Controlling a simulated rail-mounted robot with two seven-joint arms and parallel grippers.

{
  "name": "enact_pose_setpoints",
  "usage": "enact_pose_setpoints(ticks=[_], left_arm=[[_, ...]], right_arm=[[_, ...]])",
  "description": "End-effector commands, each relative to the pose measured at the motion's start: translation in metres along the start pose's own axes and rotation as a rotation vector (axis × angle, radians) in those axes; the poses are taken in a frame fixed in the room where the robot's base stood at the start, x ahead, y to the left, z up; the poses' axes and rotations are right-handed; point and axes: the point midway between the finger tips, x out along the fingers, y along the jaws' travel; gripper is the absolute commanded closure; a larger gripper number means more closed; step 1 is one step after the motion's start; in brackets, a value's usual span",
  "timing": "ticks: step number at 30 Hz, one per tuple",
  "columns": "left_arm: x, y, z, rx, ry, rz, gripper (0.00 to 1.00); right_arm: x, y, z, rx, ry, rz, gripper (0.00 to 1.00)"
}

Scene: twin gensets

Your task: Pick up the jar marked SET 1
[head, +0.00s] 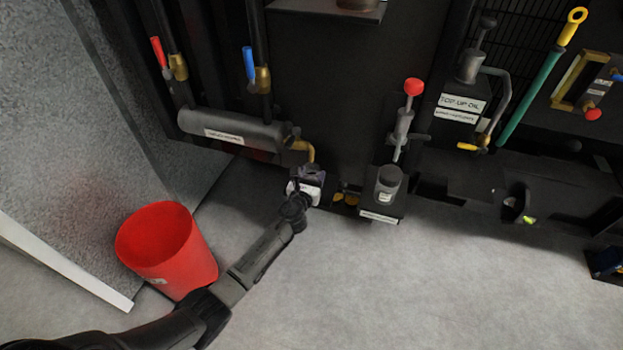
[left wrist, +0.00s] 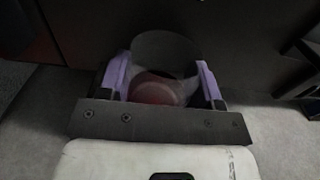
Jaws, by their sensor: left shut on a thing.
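My left gripper (head: 307,180) is low at the foot of the dark genset panel, below a yellow spout (head: 310,153). In the left wrist view its two purple-lined fingers (left wrist: 163,82) are shut on a jar (left wrist: 154,90), one finger on each side. The jar looks clear-walled and round, with something reddish in it. A pale patch shows at the gripper in the head view, but I cannot read any marking, so SET 1 cannot be confirmed. The gripper hides much of the jar. I cannot tell whether its base touches anything. My right gripper is not in view.
A red bucket (head: 168,249) stands on the floor at left. A grey cylinder (head: 232,131) is above the gripper to the left. A grey pump with a red knob (head: 413,87) and a dark-lidded pot (head: 387,184) stand to the right. The floor in front is clear.

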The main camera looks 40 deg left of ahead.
Motion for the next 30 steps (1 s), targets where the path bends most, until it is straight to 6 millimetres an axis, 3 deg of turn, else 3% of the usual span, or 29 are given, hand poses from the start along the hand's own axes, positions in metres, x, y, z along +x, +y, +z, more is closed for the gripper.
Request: enact_pose_setpoints(ticks=[3,13,22,30], left_arm=[[0.0,0.0,0.0,0.0,0.0,0.0,0.71],[0.0,0.0,0.003,0.0,0.0,0.0,0.71],[0.0,0.0,0.019,0.001,0.0,0.001,0.71],[-0.029,0.0,0.017,0.0,0.001,-0.001,0.71]], right_arm=[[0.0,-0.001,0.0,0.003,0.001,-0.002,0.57],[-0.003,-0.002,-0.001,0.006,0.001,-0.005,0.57],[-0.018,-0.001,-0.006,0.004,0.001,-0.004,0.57],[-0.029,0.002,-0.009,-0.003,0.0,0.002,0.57]])
